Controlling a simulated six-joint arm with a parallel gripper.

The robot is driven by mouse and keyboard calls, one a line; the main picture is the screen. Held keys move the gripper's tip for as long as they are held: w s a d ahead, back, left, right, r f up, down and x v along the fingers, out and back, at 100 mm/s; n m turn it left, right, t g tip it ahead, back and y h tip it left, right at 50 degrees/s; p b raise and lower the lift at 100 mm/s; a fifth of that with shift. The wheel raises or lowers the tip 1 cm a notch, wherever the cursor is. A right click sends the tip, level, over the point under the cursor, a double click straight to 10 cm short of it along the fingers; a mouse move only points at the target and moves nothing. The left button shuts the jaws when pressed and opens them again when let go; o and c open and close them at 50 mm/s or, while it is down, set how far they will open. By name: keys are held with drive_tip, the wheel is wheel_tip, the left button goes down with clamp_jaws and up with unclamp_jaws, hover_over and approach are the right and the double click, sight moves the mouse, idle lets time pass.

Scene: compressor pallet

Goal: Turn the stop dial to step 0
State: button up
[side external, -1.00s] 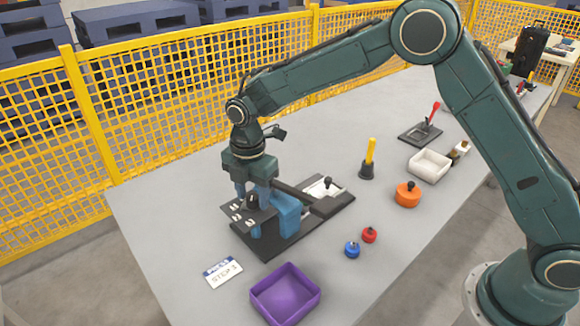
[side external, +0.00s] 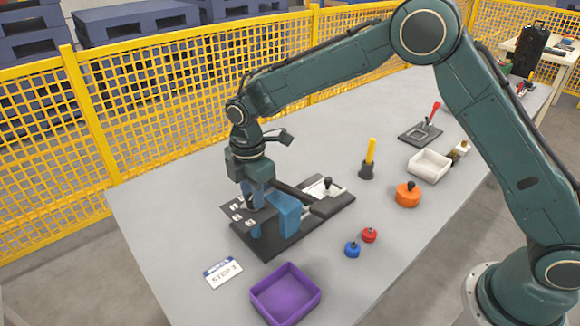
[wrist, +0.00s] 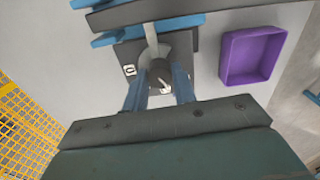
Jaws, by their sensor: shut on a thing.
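The stop dial (wrist: 158,68) is a dark round knob on a black plate with white number labels, one reading 0 (wrist: 129,70), in the wrist view. My gripper (wrist: 159,88) has its two blue fingers on either side of the dial and is shut on it. In the side view my gripper (side external: 254,197) points down over the labelled plate (side external: 236,219) of the black and blue fixture (side external: 286,212). The fingers mostly hide the dial there. I cannot tell which number the dial points at.
A card reading STEP 3 (side external: 223,273) and a purple bin (side external: 285,294) are near the front. Blue (side external: 352,250) and red (side external: 369,235) knobs, an orange knobbed part (side external: 407,195), a yellow-handled tool (side external: 369,160) and a white tray (side external: 429,166) stand right.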

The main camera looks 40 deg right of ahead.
drive_tip(key=m, duration=1.3)
drive_tip(key=shift+m, duration=0.4)
drive_tip(key=m, duration=1)
drive_tip(key=o, duration=1)
drive_tip(key=shift+r, duration=0.15)
